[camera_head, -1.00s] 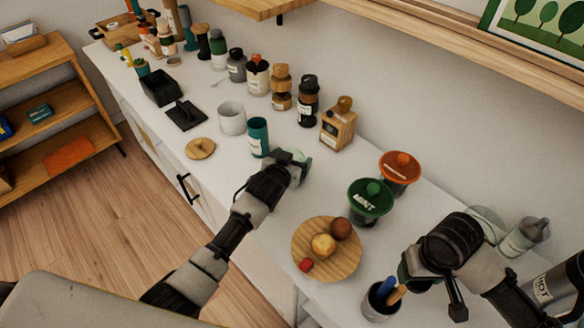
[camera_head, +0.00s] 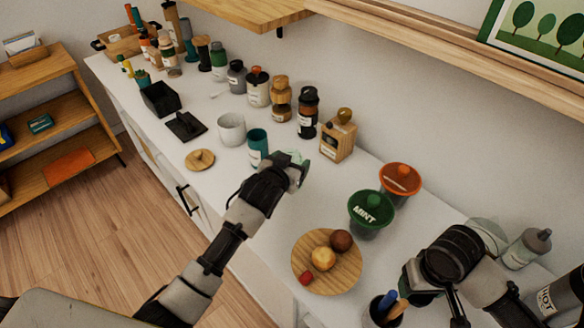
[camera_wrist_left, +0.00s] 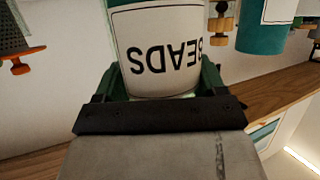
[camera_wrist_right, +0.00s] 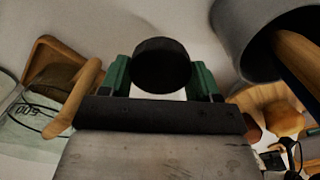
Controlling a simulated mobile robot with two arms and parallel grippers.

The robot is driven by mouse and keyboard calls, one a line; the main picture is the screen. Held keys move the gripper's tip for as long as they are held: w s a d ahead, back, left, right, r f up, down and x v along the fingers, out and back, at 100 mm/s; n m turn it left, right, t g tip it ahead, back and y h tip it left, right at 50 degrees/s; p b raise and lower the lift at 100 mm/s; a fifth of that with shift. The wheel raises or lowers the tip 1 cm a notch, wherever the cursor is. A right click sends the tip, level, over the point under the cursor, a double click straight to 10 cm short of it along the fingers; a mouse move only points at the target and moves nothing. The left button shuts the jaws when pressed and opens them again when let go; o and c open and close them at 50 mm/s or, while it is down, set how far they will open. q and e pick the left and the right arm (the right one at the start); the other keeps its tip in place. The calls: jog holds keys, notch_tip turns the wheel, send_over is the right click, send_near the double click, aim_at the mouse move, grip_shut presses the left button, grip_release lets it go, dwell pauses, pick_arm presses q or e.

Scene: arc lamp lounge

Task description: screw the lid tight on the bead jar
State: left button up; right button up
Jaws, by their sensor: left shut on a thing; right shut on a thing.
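The bead jar (camera_wrist_left: 155,50), labelled BEADS, is between the green fingers of my left gripper (camera_wrist_left: 155,85), which is shut on it. The label reads upside down in the left wrist view. In the head view my left gripper (camera_head: 298,172) hides most of the jar beside the teal canister (camera_head: 258,146). My right gripper (camera_wrist_right: 163,80) is shut on a round black piece (camera_wrist_right: 162,65) with something white below it. It looks like the lid, but I cannot be sure. In the head view my right gripper (camera_head: 424,294) is at the lower right, well apart from the jar.
A wooden plate (camera_head: 310,272) with fruit, a green MINT container (camera_head: 370,212) and an orange-topped one (camera_head: 400,180) stand between my grippers. A utensil cup (camera_head: 378,308) is close to my right gripper. A wooden grinder (camera_head: 337,138) stands behind my left gripper.

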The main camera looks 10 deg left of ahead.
jog(key=shift+f, duration=0.15)
pick_arm(q)
jog(key=s+r, duration=0.6)
jog(key=s, duration=0.4)
jog(key=shift+s+a, duration=0.1)
jog(key=o, duration=0.5)
jog(key=c, duration=0.7)
